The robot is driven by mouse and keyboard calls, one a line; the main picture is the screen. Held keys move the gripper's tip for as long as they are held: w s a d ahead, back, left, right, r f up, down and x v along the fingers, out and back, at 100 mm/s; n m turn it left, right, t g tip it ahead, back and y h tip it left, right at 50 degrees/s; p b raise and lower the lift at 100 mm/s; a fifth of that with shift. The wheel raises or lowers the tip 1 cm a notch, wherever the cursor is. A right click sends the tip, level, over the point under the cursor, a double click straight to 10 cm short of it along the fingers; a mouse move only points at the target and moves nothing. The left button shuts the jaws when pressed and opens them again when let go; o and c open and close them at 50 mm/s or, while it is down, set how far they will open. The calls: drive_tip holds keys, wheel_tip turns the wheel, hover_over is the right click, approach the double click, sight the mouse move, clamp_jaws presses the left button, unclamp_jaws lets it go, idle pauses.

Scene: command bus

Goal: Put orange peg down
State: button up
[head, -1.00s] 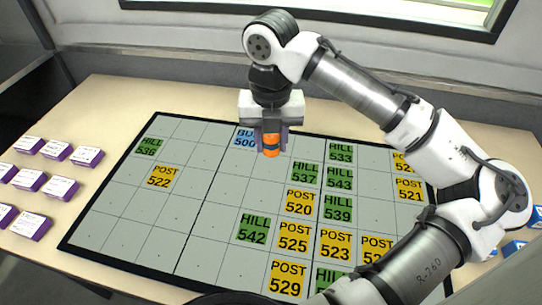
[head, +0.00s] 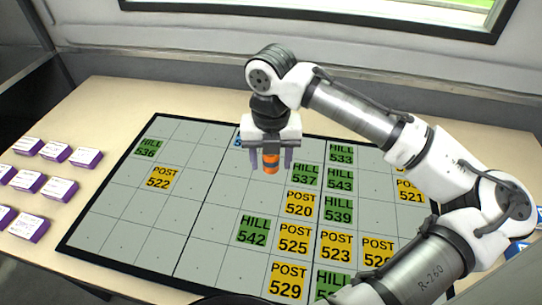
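The orange peg (head: 271,163), with a dark band, is upright below my gripper (head: 271,162), over the upper middle of the grey gridded board (head: 120,202). My gripper points down. Its two fingers are apart, one on each side of the peg, with a visible gap on both sides. The peg's top is hidden under the gripper body. The peg's lower end looks at the board surface, but I cannot tell for certain that it touches.
Green HILL tiles (head: 253,230) and yellow POST tiles (head: 300,203) lie on the board. Purple-edged card stacks (head: 28,181) stand on the table at left. The board's left-middle squares are mostly free.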

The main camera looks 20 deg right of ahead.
wheel_tip(320, 180, up, 12)
drive_tip(key=shift+r+p, duration=0.15)
drive_tip(key=shift+p, duration=0.25)
idle(0.3)
